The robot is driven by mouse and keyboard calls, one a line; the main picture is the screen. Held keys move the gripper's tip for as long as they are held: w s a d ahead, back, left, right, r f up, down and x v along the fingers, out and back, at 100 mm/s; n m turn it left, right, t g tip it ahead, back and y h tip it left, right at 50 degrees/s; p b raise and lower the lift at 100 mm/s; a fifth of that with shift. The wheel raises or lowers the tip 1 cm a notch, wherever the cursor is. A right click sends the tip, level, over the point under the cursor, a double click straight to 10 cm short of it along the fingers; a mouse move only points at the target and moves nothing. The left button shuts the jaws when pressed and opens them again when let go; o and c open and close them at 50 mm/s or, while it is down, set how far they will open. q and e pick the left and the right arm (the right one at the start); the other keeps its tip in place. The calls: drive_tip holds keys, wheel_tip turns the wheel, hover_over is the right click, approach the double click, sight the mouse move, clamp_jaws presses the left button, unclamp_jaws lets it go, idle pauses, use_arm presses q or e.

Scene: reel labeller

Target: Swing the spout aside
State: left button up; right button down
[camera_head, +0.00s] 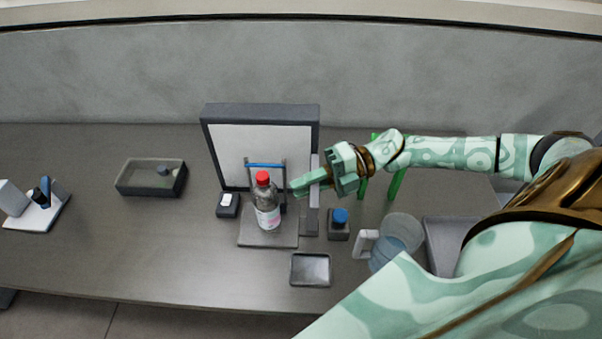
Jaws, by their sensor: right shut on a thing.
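My right gripper (300,186) reaches in from the right and is shut at the dark upright part beside the bottle, which I take to be the spout (283,180). The fingers hide most of the place they grip. A clear bottle (267,212) with a red cap and a pale label stands upright on a grey plate (256,240), just left of and below the fingertips. A thin blue bar (263,165) runs behind the cap, in front of a dark-framed white panel (226,146). My left gripper is not in view.
A grey post (313,205) stands right of the bottle. A blue-topped button box (339,227), a clear jug (401,232) and a small tray (311,270) are nearby. A dark bin (130,190) lies left. The front-left table is clear.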

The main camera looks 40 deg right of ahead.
drive_tip(key=shift+s+f+g, duration=0.1)
drive_tip(key=shift+g, duration=0.2)
drive_tip(key=c, duration=1.4)
unclamp_jaws()
drive_tip(key=shift+d, duration=0.1)
drive_tip(key=b+v, duration=0.2)
drive_tip(key=v, duration=1.4)
drive_tip(key=shift+d, duration=0.15)
